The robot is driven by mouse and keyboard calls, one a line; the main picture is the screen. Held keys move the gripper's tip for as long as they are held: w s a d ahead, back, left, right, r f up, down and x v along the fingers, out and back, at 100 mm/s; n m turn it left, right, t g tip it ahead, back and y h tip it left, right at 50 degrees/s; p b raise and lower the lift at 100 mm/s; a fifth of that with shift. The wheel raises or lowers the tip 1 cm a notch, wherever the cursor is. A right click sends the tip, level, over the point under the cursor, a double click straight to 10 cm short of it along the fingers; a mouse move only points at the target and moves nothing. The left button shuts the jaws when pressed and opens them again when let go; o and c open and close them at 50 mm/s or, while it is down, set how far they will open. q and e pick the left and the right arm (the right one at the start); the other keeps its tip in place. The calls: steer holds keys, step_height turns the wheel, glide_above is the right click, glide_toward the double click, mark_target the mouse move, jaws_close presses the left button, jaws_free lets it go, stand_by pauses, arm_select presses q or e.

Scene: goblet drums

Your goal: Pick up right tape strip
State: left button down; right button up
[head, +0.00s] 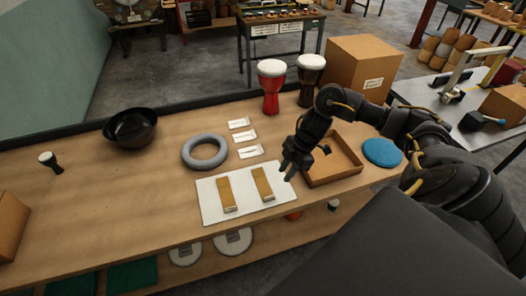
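The right tape strip (263,184) is a tan strip lying on a white board (206,205) on the wooden workbench. A second tan strip, the left one (227,194), lies beside it on the same board. My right gripper (288,172) is just above and to the right of the right strip, near the board's right edge. Its dark fingers look apart, with nothing seen between them. It appears clear of the strip. My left gripper is not in view.
An open cardboard tray (334,180) stands close right of my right gripper, with a blue disc (382,152) beyond it. A grey ring (204,151), small white pieces (245,135), a black bowl (131,128), a red drum (271,85) and a dark drum (308,80) stand farther back.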

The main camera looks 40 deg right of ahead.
glide_above(273, 195)
steer(key=d, duration=0.3)
steer(key=f, duration=0.5)
steer(key=shift+s+a+f+p, duration=0.1)
steer(key=shift+a+p, duration=0.1)
steer(key=shift+p, duration=0.1)
steer(key=shift+a+f, duration=0.2)
steer(key=shift+f, duration=0.15)
steer(key=x, duration=0.1)
steer(key=p+x, duration=0.1)
steer(key=x, duration=0.1)
steer(key=shift+s+a+f, duration=0.15)
steer(key=shift+s+f, duration=0.1)
steer(key=shift+w+a+f, duration=0.1)
steer(key=shift+f, duration=0.35)
jaws_close()
